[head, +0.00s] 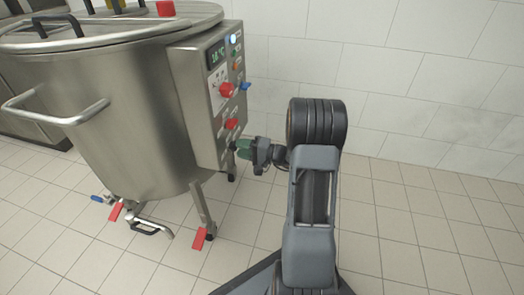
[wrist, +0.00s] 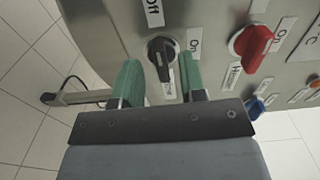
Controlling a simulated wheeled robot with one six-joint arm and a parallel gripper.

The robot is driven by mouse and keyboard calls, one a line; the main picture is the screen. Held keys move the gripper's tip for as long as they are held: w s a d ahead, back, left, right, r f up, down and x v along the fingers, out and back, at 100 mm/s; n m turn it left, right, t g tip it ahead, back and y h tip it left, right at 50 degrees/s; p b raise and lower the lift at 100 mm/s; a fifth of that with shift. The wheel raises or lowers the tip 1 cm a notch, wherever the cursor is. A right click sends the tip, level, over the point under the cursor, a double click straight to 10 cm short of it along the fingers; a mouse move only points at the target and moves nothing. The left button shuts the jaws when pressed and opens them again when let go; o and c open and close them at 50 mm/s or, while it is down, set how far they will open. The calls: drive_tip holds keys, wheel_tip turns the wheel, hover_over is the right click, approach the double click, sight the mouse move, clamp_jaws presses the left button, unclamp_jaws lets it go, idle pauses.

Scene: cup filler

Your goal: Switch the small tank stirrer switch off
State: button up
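In the wrist view a black rotary switch (wrist: 162,52) is on the steel control panel, with an "Off" label (wrist: 152,12) above it and an "On" label (wrist: 194,44) at its right. A label below it is partly hidden. The knob's handle runs roughly up and down in the picture. My gripper (wrist: 160,72) is open, its two green fingers apart, one to each side of the knob; I cannot tell whether either touches it. In the head view my gripper (head: 245,149) is at the panel's lower end, and the black switch is hidden.
The panel (head: 207,120) is on a steel tank (head: 115,115) with legs and handles. Red knobs (head: 226,90) and a blue knob (head: 245,86) stick out of it. In the wrist view a red knob (wrist: 252,42) is close to the right. The tiled floor at right (head: 420,220) is clear.

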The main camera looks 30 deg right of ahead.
drive_tip(key=p+v, duration=0.3)
drive_tip(key=v, duration=0.9)
drive_tip(key=s+a+r+n+g+h+p, duration=0.1)
drive_tip(key=s+a+r+n+g+p, duration=0.2)
drive_tip(key=a+r+g+p, duration=0.55)
drive_tip(key=s+a+r+n+g+h+p, duration=0.2)
drive_tip(key=s+a+r+n+g+p, duration=0.15)
drive_tip(key=a+r+p, duration=1)
drive_tip(key=s+d+r+n+t+h+p, duration=0.1)
drive_tip(key=r+h+p, duration=0.3)
drive_tip(key=r+p, duration=0.4)
drive_tip(key=s+d+r+n+t+h+p, duration=0.1)
drive_tip(key=s+r+h+p, duration=0.3)
drive_tip(key=r, duration=1.4)
drive_tip(key=n+h+p, duration=0.1)
drive_tip(key=p, duration=0.3)
drive_tip(key=shift+p, duration=0.3)
drive_tip(key=shift+s+d, duration=0.1)
drive_tip(key=shift+s, duration=0.05)
